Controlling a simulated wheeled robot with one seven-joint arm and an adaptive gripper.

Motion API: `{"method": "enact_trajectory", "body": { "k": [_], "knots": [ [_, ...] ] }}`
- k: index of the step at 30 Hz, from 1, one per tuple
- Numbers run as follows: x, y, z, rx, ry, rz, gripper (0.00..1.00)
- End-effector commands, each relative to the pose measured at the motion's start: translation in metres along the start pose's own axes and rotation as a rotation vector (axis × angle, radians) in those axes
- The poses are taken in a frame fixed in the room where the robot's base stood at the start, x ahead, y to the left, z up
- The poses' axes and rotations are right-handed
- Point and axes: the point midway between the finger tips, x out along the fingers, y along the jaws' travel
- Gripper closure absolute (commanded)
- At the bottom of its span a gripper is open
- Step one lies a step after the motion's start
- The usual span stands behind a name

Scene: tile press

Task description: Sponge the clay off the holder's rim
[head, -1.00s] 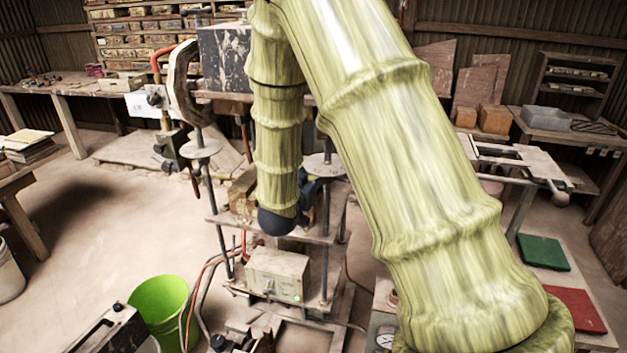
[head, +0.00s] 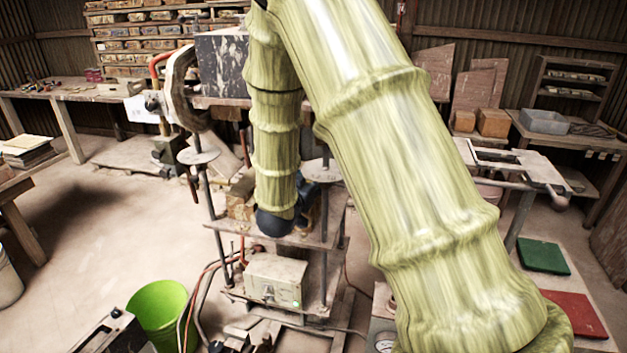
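The tile press (head: 325,236) stands in the middle of the head view, with rods, round discs and a lower shelf. My arm crosses in front of it and covers much of its middle. The dark wrist end of my arm is low over the press's middle plate. A dark blue part, seemingly my gripper (head: 311,192), shows just behind the wrist. Its fingers are hidden, so I cannot see whether it is open or holds anything. I cannot make out the holder's rim, the clay on it or a sponge. A brownish block (head: 240,200) sits on the press left of my wrist.
A grey control box (head: 275,281) with hoses is on the press's lower shelf. A green bucket (head: 158,312) stands at the lower left. Green (head: 543,257) and red (head: 577,314) pads lie at the right. Open floor lies left of the press.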

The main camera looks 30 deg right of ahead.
Motion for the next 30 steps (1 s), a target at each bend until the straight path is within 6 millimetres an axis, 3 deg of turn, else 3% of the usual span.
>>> {"method": "enact_trajectory", "body": {
  "k": [1,6,15,30],
  "knots": [
    [-0.009,-0.006,0.008,-0.007,-0.016,-0.017,0.82],
    [-0.024,-0.007,0.01,-0.013,-0.015,-0.016,0.82],
    [-0.037,-0.012,0.008,-0.019,-0.007,-0.012,0.82],
    [-0.025,-0.023,-0.002,-0.016,0.005,-0.015,0.82]
  ]
}}
